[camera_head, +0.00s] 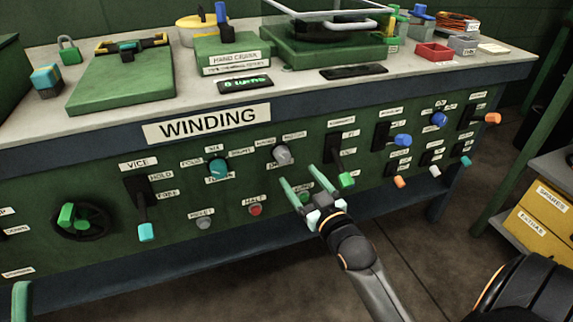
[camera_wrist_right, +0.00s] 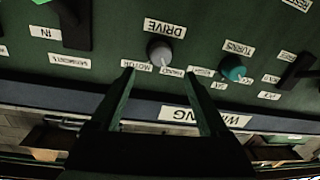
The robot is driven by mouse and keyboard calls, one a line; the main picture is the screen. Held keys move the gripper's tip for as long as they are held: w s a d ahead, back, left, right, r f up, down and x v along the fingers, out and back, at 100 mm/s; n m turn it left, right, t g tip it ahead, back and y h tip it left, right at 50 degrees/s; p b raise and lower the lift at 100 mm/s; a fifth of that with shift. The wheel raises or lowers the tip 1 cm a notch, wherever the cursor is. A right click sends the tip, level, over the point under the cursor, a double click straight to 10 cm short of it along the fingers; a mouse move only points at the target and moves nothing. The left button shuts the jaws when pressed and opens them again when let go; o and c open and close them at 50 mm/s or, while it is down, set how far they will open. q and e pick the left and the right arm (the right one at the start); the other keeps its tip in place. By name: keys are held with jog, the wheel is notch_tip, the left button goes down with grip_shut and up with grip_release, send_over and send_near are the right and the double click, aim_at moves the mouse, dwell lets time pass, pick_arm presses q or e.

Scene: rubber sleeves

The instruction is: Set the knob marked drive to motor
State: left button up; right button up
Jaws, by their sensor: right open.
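The grey drive knob (camera_head: 282,155) sits on the green front panel of the winding bench, right of the teal turning knob (camera_head: 218,168). In the right wrist view, which is upside down, the drive knob (camera_wrist_right: 160,50) shows with its DRIVE label (camera_wrist_right: 165,28), the MOTOR label (camera_wrist_right: 137,66) and the HAND label (camera_wrist_right: 172,71). A pale green finger-like piece (camera_head: 22,300) at the lower left edge seems to be my left gripper, mostly cut off.
Grey and red buttons (camera_head: 255,210) sit below the knobs. A black lever with a green tip (camera_head: 347,180) stands close right of my right gripper. A vice lever with a cyan tip (camera_head: 146,231) is further left. A yellow box (camera_head: 540,230) stands at the right.

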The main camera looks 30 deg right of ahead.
aim_at(285, 158)
jog(key=w, duration=0.2)
jog(key=w+b, duration=0.1)
jog(key=w, duration=0.2)
jog(key=w+d+b, duration=0.1)
jog(key=w, duration=0.1)
jog(key=shift+w, duration=0.3)
grip_shut()
dwell(0.4)
